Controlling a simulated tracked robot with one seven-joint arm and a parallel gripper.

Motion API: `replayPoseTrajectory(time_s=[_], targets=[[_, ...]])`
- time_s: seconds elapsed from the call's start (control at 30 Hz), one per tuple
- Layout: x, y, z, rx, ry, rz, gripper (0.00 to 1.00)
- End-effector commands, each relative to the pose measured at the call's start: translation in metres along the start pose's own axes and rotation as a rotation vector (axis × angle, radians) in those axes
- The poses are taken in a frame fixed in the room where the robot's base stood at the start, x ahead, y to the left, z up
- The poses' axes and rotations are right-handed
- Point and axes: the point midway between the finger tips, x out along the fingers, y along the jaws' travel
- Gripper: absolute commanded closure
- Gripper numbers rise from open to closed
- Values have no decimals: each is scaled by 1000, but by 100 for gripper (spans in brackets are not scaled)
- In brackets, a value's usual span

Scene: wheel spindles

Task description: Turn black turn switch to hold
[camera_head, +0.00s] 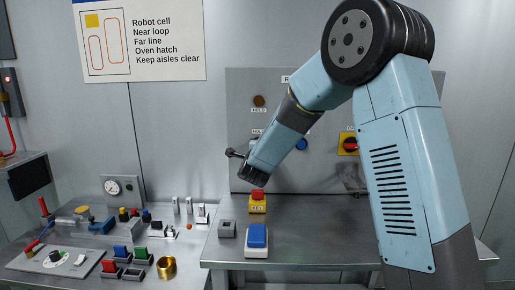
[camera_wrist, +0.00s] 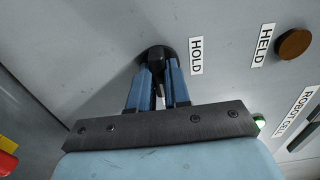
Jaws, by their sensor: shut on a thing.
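The black turn switch (camera_wrist: 156,54) sits on the grey wall panel in the wrist view, beside a HOLD label (camera_wrist: 196,56). My gripper (camera_wrist: 160,75) is shut on it, with a blue finger on either side of the knob. The fingers hide much of the knob, so I cannot tell which way it points. A HELD label (camera_wrist: 262,45) and a dull orange-brown lamp (camera_wrist: 294,45) are to the right. In the head view, my arm reaches to the panel (camera_head: 240,95) and hides the switch; the HOLD label (camera_head: 257,131) shows partly above it.
In the head view, a red button on a yellow box (camera_head: 257,205), a blue button box (camera_head: 256,240) and a grey block (camera_head: 227,229) stand on the bench below my arm. The left bench is crowded with small parts.

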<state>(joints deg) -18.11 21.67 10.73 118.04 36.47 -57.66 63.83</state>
Motion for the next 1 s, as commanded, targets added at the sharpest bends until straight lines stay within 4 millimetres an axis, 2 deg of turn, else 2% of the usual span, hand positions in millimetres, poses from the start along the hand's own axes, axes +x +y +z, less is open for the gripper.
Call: replayPoseTrajectory(time_s=[0.37,1.0], targets=[[-2,3,0,-114,-8,6,100],[-2,5,0,-691,-10,7,100]])
